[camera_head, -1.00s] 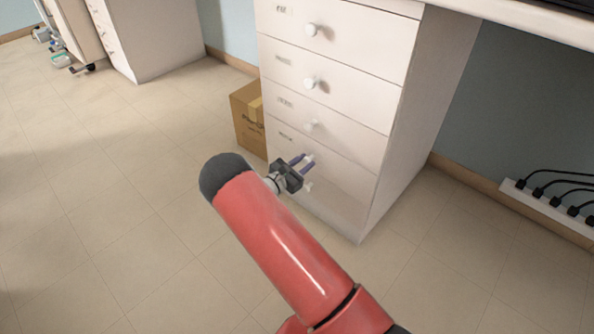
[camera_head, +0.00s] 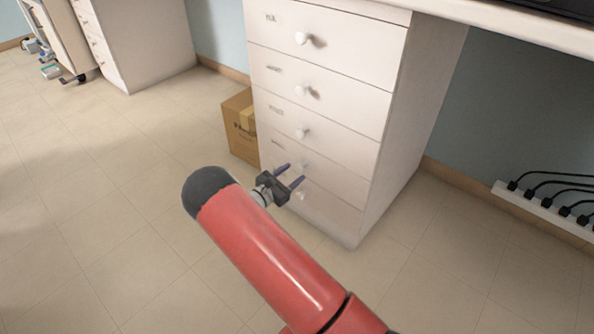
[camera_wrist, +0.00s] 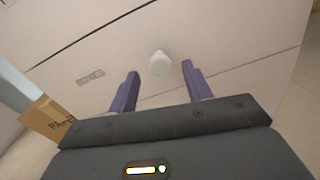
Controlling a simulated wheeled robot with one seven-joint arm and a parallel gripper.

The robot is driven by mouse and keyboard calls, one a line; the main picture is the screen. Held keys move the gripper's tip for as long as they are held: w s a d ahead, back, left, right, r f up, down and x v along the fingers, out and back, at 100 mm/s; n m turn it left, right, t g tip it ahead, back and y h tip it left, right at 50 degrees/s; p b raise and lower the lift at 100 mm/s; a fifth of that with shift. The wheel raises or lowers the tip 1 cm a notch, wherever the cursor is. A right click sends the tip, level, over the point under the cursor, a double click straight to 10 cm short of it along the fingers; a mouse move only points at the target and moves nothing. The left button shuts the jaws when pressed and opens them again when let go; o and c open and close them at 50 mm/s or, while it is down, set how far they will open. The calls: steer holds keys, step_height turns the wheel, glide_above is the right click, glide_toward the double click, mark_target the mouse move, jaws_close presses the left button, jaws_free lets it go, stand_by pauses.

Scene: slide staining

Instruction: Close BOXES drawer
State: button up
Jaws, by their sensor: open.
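The white cabinet (camera_head: 410,130) has a stack of drawers with round white knobs. Their small labels are too blurred to read, so I cannot tell which one says BOXES. All the drawer fronts look flush with the cabinet. My gripper (camera_head: 290,175) is open and empty in front of the lower drawers. In the wrist view, a white knob (camera_wrist: 159,63) sits just beyond and between the two spread purple fingers of my gripper (camera_wrist: 160,70), apart from both. A blurred label (camera_wrist: 90,76) is left of that knob.
A cardboard box (camera_head: 239,125) stands on the floor against the cabinet's left side. A power strip (camera_head: 545,208) with black plugs lies at the right by the wall. Another white cabinet (camera_head: 145,40) stands at the back left. The floor in front is clear.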

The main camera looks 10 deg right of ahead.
steer(key=v, duration=0.4)
steer(key=shift+s+a, duration=0.15)
steer(key=shift+a, duration=0.05)
steer(key=s+d+r+m+g+y+p, duration=0.1)
steer(key=s+d+r+m+g+y, duration=0.1)
steer(key=s+d+r+m+g, duration=0.3)
steer(key=s+d+r+m+g+y, duration=0.1)
steer(key=s+r+m, duration=0.2)
steer(key=r, duration=0.4)
steer(key=s+d+r+m+g+y+p, duration=0.1)
steer(key=s+d+r+m+g+y, duration=0.15)
steer(key=s+r+m, duration=0.3)
steer(key=s+a+r+m+t+y+p, duration=0.1)
steer(key=s+r+m+y, duration=0.3)
steer(key=s+r, duration=0.4)
steer(key=s+a+r+m+t+y+p, duration=0.2)
steer(key=s+r+m+y, duration=0.3)
steer(key=s, duration=0.9)
step_height(320, 180, up, 4)
steer(key=shift+a+f+t, duration=0.15)
steer(key=shift+a+t, duration=0.5)
steer(key=shift+a, duration=0.2)
steer(key=shift+y, duration=0.25)
